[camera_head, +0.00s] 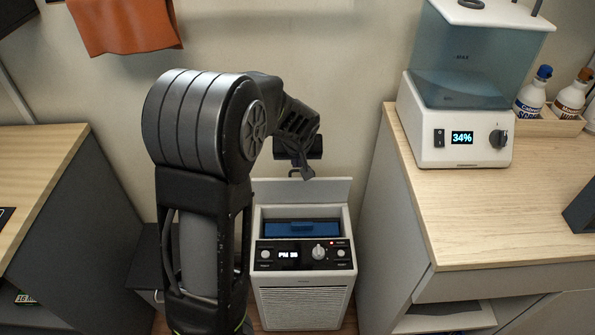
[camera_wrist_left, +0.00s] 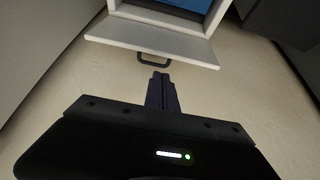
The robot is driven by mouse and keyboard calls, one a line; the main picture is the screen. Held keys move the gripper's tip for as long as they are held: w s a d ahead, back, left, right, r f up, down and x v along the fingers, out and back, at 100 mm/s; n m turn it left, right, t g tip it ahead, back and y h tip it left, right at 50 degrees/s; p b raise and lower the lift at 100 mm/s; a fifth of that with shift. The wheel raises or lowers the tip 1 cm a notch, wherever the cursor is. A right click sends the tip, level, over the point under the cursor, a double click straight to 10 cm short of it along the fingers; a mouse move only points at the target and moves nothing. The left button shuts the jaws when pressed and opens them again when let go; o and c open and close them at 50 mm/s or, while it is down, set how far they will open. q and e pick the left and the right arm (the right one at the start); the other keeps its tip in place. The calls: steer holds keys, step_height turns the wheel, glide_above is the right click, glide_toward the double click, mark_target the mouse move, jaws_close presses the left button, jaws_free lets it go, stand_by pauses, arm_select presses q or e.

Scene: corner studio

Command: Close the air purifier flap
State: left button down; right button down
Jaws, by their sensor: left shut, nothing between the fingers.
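The white air purifier (camera_head: 303,298) stands on the floor between two cabinets. Its flap (camera_head: 325,190) is raised at the back, leaving the blue insert (camera_head: 301,228) in the top opening exposed. My left gripper (camera_head: 304,174) is shut and empty, pointing down just above the flap's upper edge. In the left wrist view the flap (camera_wrist_left: 160,38) spans the top, with a dark loop handle (camera_wrist_left: 153,60) on its edge. The shut fingertips (camera_wrist_left: 160,76) are close to this handle; I cannot tell whether they touch it. My right gripper is not in view.
A wood-topped cabinet (camera_head: 480,215) on the right holds a humidifier (camera_head: 455,130) with a water tank, and bottles (camera_head: 533,92) in a tray. Another wood-topped unit (camera_head: 40,160) stands at left. The wall (camera_head: 330,70) is close behind the purifier.

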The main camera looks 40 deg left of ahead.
mark_target(297, 171)
arm_select(q)
steer(key=b+x, duration=0.2)
steer(key=x, duration=0.6)
steer(key=shift+s, duration=0.1)
steer(key=shift+w+a+f+b, duration=0.2)
steer(key=shift+w+f+b, duration=0.15)
steer(key=shift+f, duration=0.25)
